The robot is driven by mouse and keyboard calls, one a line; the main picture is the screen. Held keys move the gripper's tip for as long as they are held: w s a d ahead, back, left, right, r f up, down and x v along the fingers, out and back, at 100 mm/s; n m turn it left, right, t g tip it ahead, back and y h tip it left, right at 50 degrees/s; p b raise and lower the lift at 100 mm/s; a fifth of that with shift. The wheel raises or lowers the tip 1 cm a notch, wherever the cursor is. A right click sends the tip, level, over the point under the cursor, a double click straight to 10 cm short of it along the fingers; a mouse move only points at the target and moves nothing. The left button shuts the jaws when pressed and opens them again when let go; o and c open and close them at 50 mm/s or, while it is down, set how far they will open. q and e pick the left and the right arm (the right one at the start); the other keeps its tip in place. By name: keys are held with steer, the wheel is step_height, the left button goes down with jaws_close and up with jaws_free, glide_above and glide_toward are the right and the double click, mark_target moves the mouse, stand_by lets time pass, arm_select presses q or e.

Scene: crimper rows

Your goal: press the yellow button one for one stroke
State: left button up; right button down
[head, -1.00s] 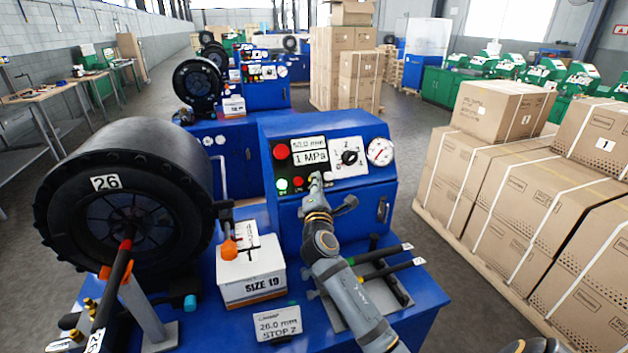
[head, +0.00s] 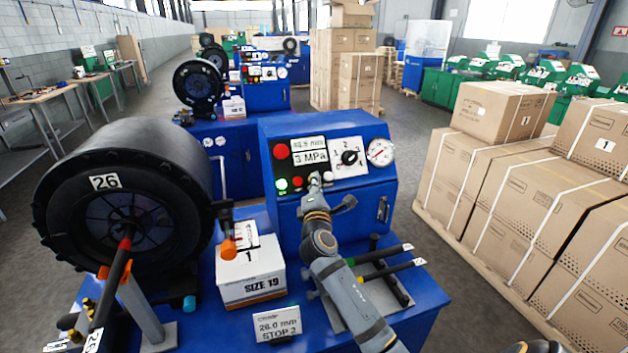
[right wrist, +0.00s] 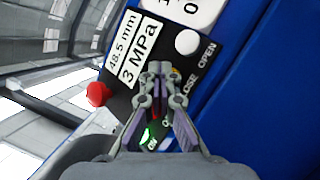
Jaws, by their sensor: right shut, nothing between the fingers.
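The blue crimper's control panel carries a display (head: 310,157) that reads 3 MPa; the right wrist view shows 48.5 mm and 3 MPa on it (right wrist: 130,58). My right gripper (head: 315,178) is shut and empty, its tips at the lower row of buttons beside the CLOSE label. A white button (right wrist: 187,42) is by OPEN. A green lit button (right wrist: 149,137) is by ON. A red button (head: 297,182) sits between green and my tips.
A large red button (head: 281,152), a selector knob (head: 350,157) and a gauge (head: 380,152) share the panel. A SIZE 19 box (head: 250,285) and a STOP 2 card (head: 277,323) are on the blue bench.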

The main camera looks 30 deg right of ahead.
stand_by(0.3)
steer(key=shift+s+a+r+p, duration=0.2)
steer(key=shift+s+r+p, duration=0.3)
steer(key=shift+s+p, duration=0.2)
steer(key=s+r+p, duration=0.1)
steer(key=s+p, duration=0.1)
steer(key=s+a+r+p, duration=0.1)
steer(key=s, duration=0.1)
steer(key=shift+r, duration=0.35)
stand_by(2.6)
